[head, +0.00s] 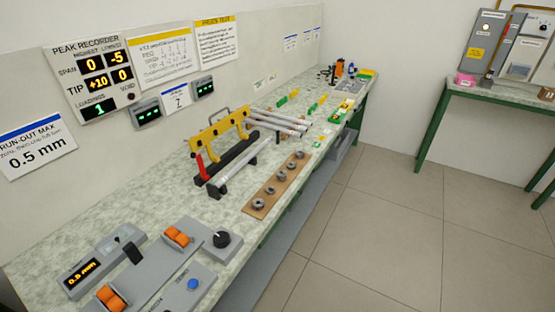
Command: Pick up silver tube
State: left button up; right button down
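A long silver tube (243,165) lies on low dark supports on the bench, in front of a yellow and black frame (216,132). Several more silver tubes (282,118) lie side by side to the right of that frame, sticking out toward the bench's front edge. I cannot tell which silver tube the task names. Neither of my grippers shows in the head view.
A wooden strip (262,203) with several metal rings lies in front of the tube. A grey device with orange rollers (178,236) and a black knob (221,239) stand at the near end. The speckled bench (150,200) runs along the wall; the tiled floor (380,220) is clear.

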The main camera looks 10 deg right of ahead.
aim_at(220, 183)
jog(key=i+l+u, duration=0.1)
jog(key=l, duration=0.25)
jog(key=i+l+u, duration=0.15)
jog(key=i+l, duration=0.15)
jog(key=i+l+u, duration=0.1)
jog(key=l, duration=0.35)
jog(key=i+l+u, duration=0.1)
jog(key=i+l, duration=0.15)
jog(key=l, duration=0.15)
jog(key=i+l+u, duration=0.15)
jog(key=l, duration=0.25)
